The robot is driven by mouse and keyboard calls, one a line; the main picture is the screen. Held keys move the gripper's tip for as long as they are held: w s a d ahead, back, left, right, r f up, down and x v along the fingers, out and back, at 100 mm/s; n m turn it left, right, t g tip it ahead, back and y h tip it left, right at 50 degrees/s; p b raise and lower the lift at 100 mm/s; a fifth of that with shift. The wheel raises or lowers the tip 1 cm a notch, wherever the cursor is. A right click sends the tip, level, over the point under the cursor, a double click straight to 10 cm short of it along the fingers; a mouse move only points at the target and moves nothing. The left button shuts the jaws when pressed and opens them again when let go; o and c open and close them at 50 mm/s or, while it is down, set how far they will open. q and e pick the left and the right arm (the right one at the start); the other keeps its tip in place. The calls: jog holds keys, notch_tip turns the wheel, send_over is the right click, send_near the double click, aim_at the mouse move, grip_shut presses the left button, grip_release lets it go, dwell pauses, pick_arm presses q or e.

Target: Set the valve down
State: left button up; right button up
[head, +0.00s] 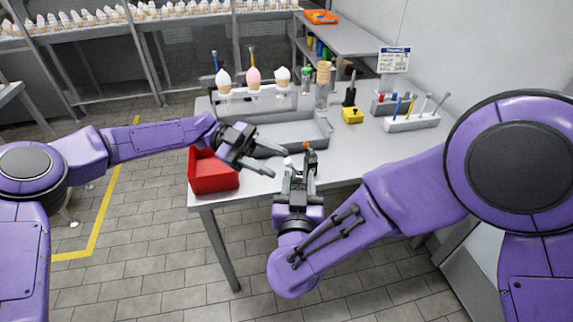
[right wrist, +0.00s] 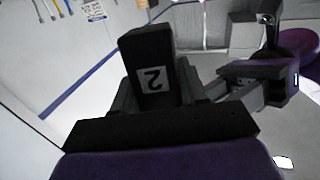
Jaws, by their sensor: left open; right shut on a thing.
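The valve, a dark block with an orange spot on top (head: 311,157), is between the fingers of my right gripper (head: 297,178), over the table's front part. In the right wrist view the valve (right wrist: 148,75) is a black block with a white label reading 2, and the fingers press its two sides. I cannot tell whether its underside touches the table. My left gripper (head: 262,156) is open and empty, to the left of the valve and near it. It also shows at the right of the right wrist view (right wrist: 262,72).
A red bin (head: 213,172) stands at the table's left front corner. A yellow block (head: 352,116) and a tool holder (head: 412,124) stand at the right. The table (head: 345,160) is bare right of the valve.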

aim_at(294, 170)
pick_arm(q)
jog(key=x, duration=0.6)
grip_shut()
pick_arm(e)
jog(key=o, duration=1.2)
